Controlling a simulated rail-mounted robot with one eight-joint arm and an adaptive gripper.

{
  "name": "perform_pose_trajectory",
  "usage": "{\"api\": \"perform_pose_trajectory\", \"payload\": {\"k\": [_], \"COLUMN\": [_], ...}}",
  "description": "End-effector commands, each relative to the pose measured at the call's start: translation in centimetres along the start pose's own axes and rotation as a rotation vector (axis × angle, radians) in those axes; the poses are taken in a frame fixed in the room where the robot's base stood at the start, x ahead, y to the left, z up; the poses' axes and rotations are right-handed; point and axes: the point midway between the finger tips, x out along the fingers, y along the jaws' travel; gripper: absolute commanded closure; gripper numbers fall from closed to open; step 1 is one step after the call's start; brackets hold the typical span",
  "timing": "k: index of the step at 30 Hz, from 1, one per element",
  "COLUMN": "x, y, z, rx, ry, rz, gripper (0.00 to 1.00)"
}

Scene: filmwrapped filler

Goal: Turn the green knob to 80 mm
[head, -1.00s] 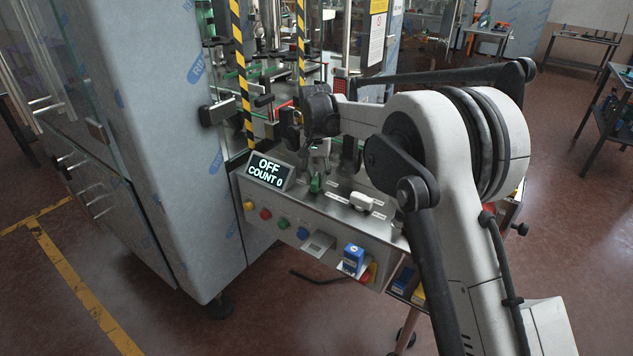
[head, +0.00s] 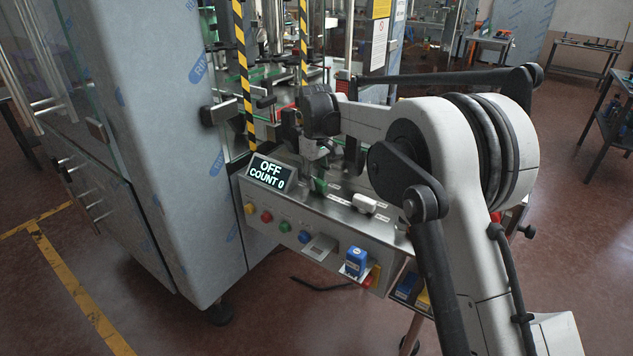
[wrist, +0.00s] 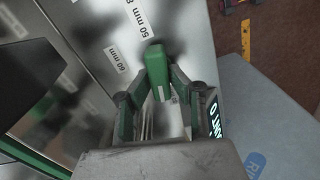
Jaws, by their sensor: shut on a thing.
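The green knob (head: 320,186) stands on the top of the metal control panel, below my gripper (head: 318,172). In the wrist view the knob (wrist: 157,68) is an upright-looking green handle between the two fingers of my gripper (wrist: 160,86), which is shut on it. Printed labels lie beside it: "60 mm" (wrist: 117,60) and "50 mm" (wrist: 137,17), with another label cut off at the top edge. An 80 mm mark cannot be read clearly, and I cannot tell which mark the knob points to.
The display (head: 271,173) reads OFF, COUNT 0, close left of the knob. A white handle (head: 364,203) sits to its right. A wrapped cabinet (head: 175,150) stands at left.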

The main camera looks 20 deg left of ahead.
Motion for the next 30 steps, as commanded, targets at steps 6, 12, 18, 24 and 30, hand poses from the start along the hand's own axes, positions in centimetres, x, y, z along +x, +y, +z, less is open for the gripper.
{"api": "perform_pose_trajectory", "payload": {"k": [6,12,18,24,30], "x": [-0.02,-0.04,-0.06,-0.07,-0.06], "y": [-0.09,-0.13,-0.15,-0.14,-0.14], "z": [-0.02,-0.01,-0.01,-0.01,-0.01], "rx": [-0.124,-0.188,-0.213,-0.215,-0.214], "ry": [0.001,0.001,0.001,0.001,0.001], "rz": [0.0,0.0,0.001,0.001,0.001], "gripper": [1.0,1.0,1.0,1.0,0.77]}}
